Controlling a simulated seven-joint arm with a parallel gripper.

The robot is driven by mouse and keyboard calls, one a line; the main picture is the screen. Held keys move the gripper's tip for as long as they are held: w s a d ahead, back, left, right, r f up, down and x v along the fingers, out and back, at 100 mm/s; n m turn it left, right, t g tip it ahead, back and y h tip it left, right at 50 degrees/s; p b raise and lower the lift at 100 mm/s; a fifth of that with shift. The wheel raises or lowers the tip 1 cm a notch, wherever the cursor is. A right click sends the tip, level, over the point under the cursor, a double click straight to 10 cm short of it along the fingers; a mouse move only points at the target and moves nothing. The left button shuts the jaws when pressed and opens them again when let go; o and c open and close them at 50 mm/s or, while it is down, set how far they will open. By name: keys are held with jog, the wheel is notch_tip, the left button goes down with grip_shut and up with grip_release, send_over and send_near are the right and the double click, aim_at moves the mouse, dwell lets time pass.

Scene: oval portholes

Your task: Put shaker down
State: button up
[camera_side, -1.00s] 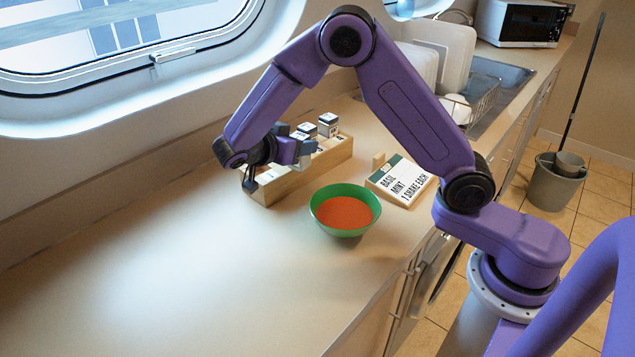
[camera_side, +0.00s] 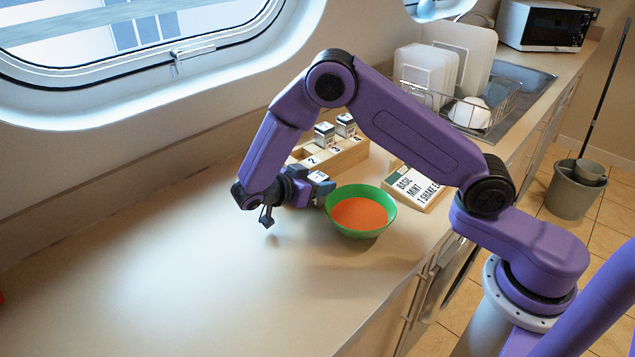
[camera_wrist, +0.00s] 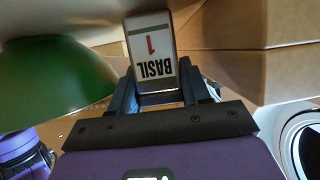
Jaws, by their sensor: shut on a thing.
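My gripper (camera_side: 308,190) is shut on a shaker, just left of the green bowl and in front of the wooden rack. In the wrist view the shaker (camera_wrist: 152,50) is between the fingers (camera_wrist: 157,88), and its label reads "BASIL 1". The shaker is partly hidden by the gripper in the side view. The rack (camera_side: 350,158) has numbered slots and holds two other shakers (camera_side: 325,134) (camera_side: 346,125) toward its far end. The rack also shows at right in the wrist view (camera_wrist: 285,75).
The green bowl (camera_side: 378,229) with orange contents stands close to my gripper; it fills the left of the wrist view (camera_wrist: 50,85). A recipe sign (camera_side: 418,188) reading basil, mint leans behind it. A dish rack (camera_side: 500,108) is farther back. The counter at left is clear.

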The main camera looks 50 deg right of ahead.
jog(key=shift+f, duration=0.1)
jog(key=o, duration=0.8)
jog(key=shift+a+r, duration=0.2)
jog(key=shift+r, duration=0.05)
jog(key=v, duration=1.1)
jog(key=shift+a, duration=0.3)
